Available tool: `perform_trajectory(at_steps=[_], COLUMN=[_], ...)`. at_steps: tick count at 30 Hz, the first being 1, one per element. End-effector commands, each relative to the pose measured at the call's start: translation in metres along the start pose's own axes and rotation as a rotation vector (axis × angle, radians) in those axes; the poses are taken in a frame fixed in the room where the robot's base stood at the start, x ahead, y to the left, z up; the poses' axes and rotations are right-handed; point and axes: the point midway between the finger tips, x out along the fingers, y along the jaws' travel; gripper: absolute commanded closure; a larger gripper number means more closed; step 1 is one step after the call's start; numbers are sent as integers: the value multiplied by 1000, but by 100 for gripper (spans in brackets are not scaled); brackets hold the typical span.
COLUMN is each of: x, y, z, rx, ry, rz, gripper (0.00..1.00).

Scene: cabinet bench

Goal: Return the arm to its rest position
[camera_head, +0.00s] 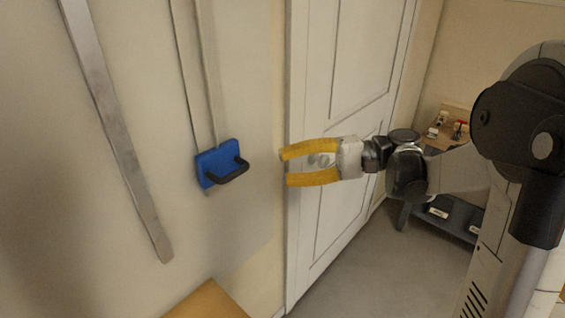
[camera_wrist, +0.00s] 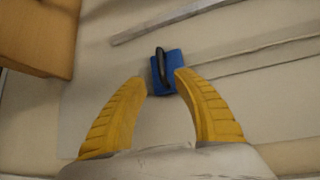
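My gripper (camera_head: 284,168) has two yellow fingers and is open and empty. It points left in the head view, in front of the white door. A blue block with a black handle (camera_head: 213,165) is mounted on the wall to the left of the fingertips, with a visible gap between them. In the wrist view my gripper (camera_wrist: 160,84) has its fingers spread, and the blue block (camera_wrist: 167,72) shows beyond and between the fingertips. My arm reaches in from the right of the head view.
A white panelled door (camera_head: 340,90) stands behind my gripper. A metal strip (camera_head: 118,135) runs along the wall at left. A wooden surface (camera_head: 207,302) is at the bottom. A dark shelf unit (camera_head: 440,212) with small items stands at right. Grey floor (camera_head: 365,270) is clear.

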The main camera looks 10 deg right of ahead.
Motion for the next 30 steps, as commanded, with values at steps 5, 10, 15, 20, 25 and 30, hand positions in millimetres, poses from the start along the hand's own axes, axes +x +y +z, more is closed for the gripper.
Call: perform_trajectory(at_steps=[5,10,15,20,25,30], x=[18,40,26,-10,-42,-55], y=[6,39,84,115,126,128], z=[12,47,86,113,125,128], rx=[8,-28,-172,-386,-596,-693], ry=[42,162,292,390,452,474], rz=[107,408,749,1032,1223,1296], gripper=[64,64,64,64,64,64])
